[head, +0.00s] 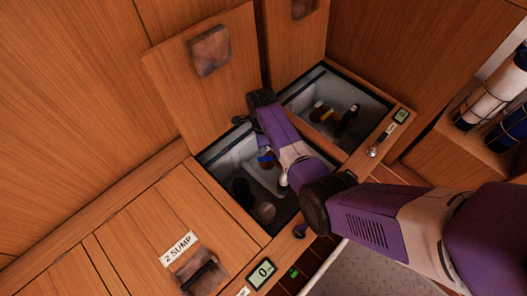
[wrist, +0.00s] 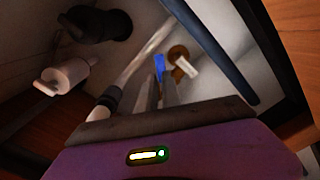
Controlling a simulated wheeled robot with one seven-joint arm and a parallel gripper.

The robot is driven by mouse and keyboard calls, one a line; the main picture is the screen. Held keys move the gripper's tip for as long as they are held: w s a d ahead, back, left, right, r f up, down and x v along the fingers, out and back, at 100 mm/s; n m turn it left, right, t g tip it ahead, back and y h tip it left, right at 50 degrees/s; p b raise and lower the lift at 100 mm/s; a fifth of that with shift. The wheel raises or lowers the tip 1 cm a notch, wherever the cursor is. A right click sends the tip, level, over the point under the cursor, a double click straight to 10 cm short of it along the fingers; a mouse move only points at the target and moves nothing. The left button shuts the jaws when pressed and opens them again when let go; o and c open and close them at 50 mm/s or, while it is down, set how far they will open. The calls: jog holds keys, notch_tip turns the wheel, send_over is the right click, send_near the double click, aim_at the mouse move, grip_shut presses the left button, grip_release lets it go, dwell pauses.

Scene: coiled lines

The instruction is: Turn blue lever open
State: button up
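The blue lever (wrist: 159,66) shows in the wrist view just past my fingertips, beside a brass-coloured valve part (wrist: 177,53) with a white tag or handle (wrist: 187,68). My gripper (wrist: 161,88) points at the lever, its two grey fingers a narrow gap apart. The lever's near end lines up with that gap; I cannot tell whether the fingers touch or hold it. In the head view, the blue lever (head: 265,157) shows as a small spot inside the left open compartment, partly behind my arm. My fingers are hidden there.
Inside the compartment are a black fitting (wrist: 97,25), a pale fitting (wrist: 64,75) and a pale pipe (wrist: 145,55). A raised wooden hatch (head: 205,85) stands behind. A second open compartment (head: 365,100) lies to the right.

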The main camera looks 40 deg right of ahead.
aim_at(270, 159)
jog(key=shift+s+a+f+n, duration=0.15)
jog(key=shift+s+n, duration=0.3)
jog(key=shift+n, duration=0.35)
grip_shut()
jog(key=s+a+r+n+t+h+p, duration=0.1)
jog(key=s+a+n+t+h+p, duration=0.3)
jog(key=n, duration=1.1)
jog(key=w+d+f+y+b, duration=0.1)
jog(key=d+f+b, duration=0.2)
jog(key=f+b, duration=0.3)
notch_tip(270, 159, down, 3)
jog(key=shift+w+n+g, duration=0.3)
jog(key=shift+w+g, duration=0.1)
